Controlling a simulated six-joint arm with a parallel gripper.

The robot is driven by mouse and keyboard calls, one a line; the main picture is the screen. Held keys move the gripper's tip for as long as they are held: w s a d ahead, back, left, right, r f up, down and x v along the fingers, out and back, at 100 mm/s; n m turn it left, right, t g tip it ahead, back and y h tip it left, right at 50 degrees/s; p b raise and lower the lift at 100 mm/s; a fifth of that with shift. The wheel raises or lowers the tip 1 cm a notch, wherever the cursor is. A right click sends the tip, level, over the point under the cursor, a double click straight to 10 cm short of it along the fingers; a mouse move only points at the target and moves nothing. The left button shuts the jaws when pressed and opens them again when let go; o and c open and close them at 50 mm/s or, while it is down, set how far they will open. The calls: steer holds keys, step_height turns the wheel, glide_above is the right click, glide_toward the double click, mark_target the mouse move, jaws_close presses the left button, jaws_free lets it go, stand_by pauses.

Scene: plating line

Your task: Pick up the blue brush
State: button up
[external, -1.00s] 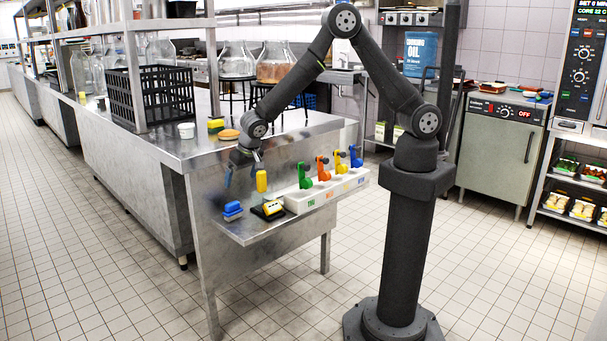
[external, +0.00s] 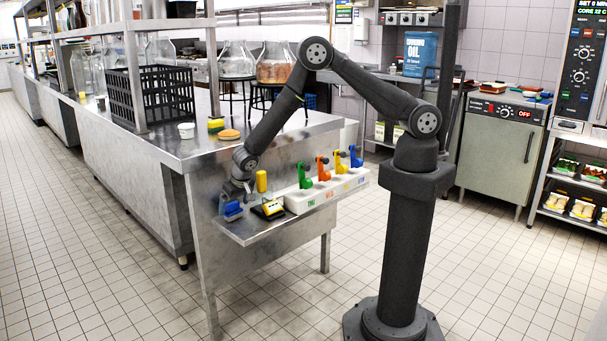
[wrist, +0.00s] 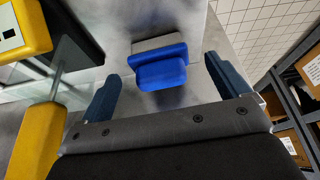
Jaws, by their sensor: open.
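The blue brush (external: 233,211) sits on the low steel shelf at its left end. In the wrist view the blue brush (wrist: 160,70) shows its blue top and a grey lower part, ahead of my fingers and roughly between their lines. My gripper (wrist: 158,78) is open, with one dark blue finger to each side and nothing held. In the external view my gripper (external: 234,198) is low over the shelf at the brush; the exact gap between fingers and brush is hard to tell there.
A yellow-handled item (external: 262,182) and a yellow-black device (external: 269,210) stand close right of the brush. The shelf (external: 245,235) ends just past the brush, with open floor beyond.

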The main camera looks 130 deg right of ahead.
mark_target(234, 204)
steer(key=shift+x, duration=1.55)
steer(key=c, duration=1.1)
steer(key=shift+r, duration=0.1)
